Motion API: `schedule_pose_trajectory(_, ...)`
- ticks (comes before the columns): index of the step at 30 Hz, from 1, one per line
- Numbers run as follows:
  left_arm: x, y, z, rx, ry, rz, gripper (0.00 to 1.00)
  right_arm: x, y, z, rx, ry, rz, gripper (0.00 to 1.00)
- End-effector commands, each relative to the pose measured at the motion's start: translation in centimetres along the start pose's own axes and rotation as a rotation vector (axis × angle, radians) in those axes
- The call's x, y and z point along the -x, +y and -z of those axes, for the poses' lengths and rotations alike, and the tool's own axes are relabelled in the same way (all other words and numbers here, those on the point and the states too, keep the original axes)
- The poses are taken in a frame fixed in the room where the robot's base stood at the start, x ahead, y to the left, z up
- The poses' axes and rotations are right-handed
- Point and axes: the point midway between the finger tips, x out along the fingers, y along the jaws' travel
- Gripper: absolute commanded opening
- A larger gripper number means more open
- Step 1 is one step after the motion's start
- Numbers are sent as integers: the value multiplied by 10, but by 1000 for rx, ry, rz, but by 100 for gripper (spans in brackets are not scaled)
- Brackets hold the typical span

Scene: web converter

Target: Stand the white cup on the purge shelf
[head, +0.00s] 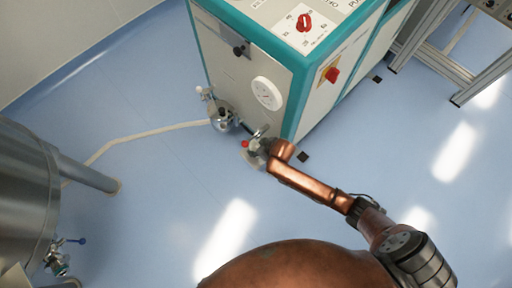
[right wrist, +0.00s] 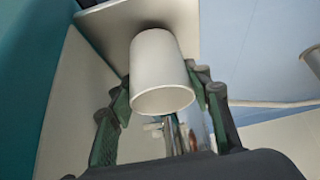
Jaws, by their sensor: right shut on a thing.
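The white cup (right wrist: 160,60) is between the fingers of my right gripper (right wrist: 163,95) in the right wrist view, with its round rimmed end towards the camera. The gripper is shut on it. A pale flat plate (right wrist: 108,28), which looks like the purge shelf, lies behind the cup's far end; I cannot tell whether they touch. In the head view my right gripper (head: 259,149) is low beside the cabinet's near corner, and the cup and shelf there are too small and covered to make out. My left gripper is not in view.
A steel valve fitting (head: 221,116) with a pale hose (head: 150,134) stands left of my gripper. A steel tank (head: 25,190) is at far left. The blue floor between is open.

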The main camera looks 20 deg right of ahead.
Motion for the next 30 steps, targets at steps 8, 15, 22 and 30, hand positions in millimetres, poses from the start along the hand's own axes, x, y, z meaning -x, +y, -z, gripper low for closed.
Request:
schedule_pose_trajectory(8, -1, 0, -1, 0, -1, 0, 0, -2, 0, -1, 0, 0, 0, 25)
schedule_pose_trajectory(15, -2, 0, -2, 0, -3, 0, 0, -6, 0, -4, -1, 0, 1, 25)
schedule_pose_trajectory(22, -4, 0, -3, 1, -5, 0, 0, -10, 0, -6, -1, 0, 1, 25)
schedule_pose_trajectory(30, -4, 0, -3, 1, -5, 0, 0, -10, 0, -6, 0, 0, 0, 60)
